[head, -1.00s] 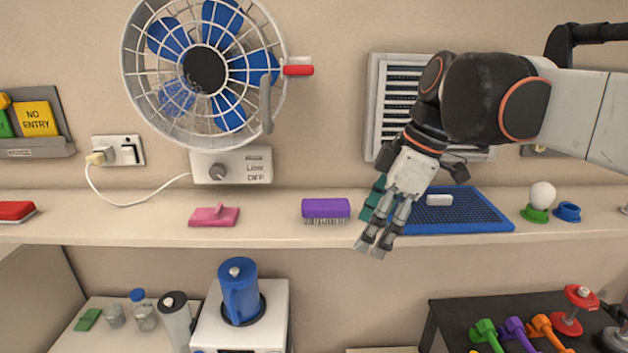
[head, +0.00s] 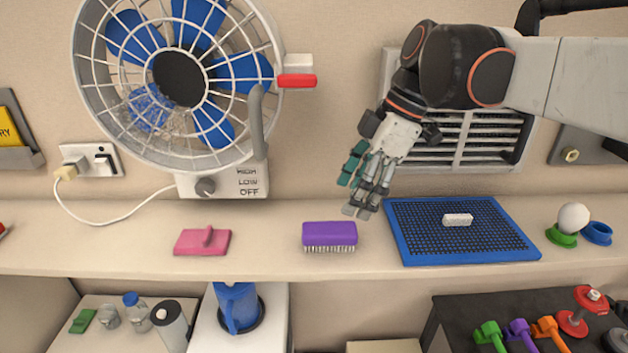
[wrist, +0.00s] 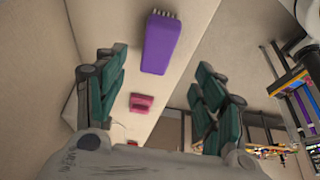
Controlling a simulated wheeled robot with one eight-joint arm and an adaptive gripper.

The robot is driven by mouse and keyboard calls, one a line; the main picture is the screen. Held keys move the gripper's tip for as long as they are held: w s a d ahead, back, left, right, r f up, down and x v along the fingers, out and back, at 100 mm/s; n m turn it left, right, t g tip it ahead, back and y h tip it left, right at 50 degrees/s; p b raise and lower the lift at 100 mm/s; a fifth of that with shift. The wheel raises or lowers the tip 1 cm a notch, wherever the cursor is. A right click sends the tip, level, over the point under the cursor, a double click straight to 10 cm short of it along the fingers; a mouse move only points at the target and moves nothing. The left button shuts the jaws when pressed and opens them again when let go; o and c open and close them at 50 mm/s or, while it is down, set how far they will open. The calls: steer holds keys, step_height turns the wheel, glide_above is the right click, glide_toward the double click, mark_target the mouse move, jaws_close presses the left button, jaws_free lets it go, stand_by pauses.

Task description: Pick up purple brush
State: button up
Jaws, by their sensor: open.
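The purple brush (head: 329,234) lies on the shelf with its pale bristles facing the front. It also shows in the wrist view (wrist: 159,43), ahead of my fingers and a little left of the middle between them. My gripper (head: 359,205) is above the shelf, just right of the brush and slightly behind it. Its green-padded fingers are apart with nothing between them, as the wrist view (wrist: 155,88) shows. The gripper does not touch the brush.
A pink brush-like tool (head: 203,241) lies left on the shelf (head: 270,255). A blue mat (head: 415,232) with a white block (head: 457,220) lies to the right. A large fan (head: 180,85) stands behind on the left. A vent (head: 465,150) is behind my arm.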

mark_target(331, 228)
steer(key=p+x, duration=0.1)
steer(key=x, duration=0.4)
steer(key=shift+a+f, duration=0.2)
steer(key=shift+f, duration=0.05)
steer(key=x, duration=0.2)
steer(key=p+x, duration=0.1)
steer(key=x, duration=0.1)
steer(key=shift+w+a, duration=0.2)
steer(key=shift+a, duration=0.05)
steer(key=shift+s+a+f, duration=0.1)
steer(key=shift+f, duration=0.2)
steer(key=shift+f, duration=0.25)
steer(key=c, duration=1.2)
